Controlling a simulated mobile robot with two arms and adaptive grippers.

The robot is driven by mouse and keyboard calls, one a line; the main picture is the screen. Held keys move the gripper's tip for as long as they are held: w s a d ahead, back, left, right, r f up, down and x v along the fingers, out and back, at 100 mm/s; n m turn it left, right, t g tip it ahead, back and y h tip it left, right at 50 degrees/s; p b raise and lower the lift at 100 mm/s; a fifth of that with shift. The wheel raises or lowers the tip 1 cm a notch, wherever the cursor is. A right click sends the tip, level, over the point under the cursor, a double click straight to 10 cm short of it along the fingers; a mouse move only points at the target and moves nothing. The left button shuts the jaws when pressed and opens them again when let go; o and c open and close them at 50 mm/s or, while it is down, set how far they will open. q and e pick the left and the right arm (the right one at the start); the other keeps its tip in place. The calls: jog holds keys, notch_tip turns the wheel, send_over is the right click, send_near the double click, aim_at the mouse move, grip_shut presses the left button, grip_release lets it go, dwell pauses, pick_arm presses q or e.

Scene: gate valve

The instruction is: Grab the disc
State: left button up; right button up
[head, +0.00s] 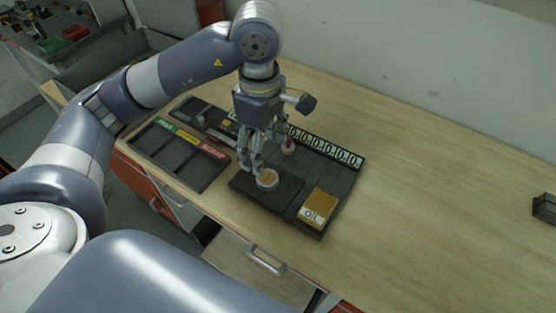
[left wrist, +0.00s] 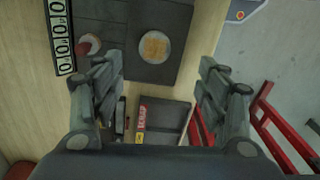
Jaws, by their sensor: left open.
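The disc (head: 267,178) is round, with a pale rim and a tan-orange top. It lies on a dark square plate (head: 250,191) on the wooden bench. It also shows in the left wrist view (left wrist: 154,47), just ahead of the fingertips and roughly centred between them. My left gripper (head: 257,168) points down at the disc's back-left side, close to it; whether it touches cannot be told. In the left wrist view the left gripper (left wrist: 160,67) has its fingers wide apart with nothing between them. My right gripper does not show.
A tan block labelled OIL (head: 317,208) stands right of the disc. A red and white round part (head: 288,147) is behind it, beside a row of number tiles (head: 325,147). A dark tray with coloured labels (head: 180,153) lies left. The bench's right side (head: 440,190) is mostly clear.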

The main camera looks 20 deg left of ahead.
aim_at(267, 177)
pick_arm(q)
notch_tip(267, 177, down, 5)
jog(key=shift+r+p, duration=0.1)
jog(key=shift+p, duration=0.25)
jog(key=shift+w+f, duration=0.15)
jog(key=shift+f, duration=0.1)
jog(key=shift+w+f, duration=0.1)
jog(key=shift+f, duration=0.15)
notch_tip(267, 177, down, 4)
jog(key=p, duration=0.2)
jog(key=shift+w+a+p, duration=0.1)
jog(key=shift+p, duration=0.3)
jog(key=shift+f, duration=0.35)
jog(key=shift+w+f, duration=0.1)
jog(key=shift+f, duration=0.05)
jog(key=shift+c, duration=0.2)
jog(key=c, duration=1.4)
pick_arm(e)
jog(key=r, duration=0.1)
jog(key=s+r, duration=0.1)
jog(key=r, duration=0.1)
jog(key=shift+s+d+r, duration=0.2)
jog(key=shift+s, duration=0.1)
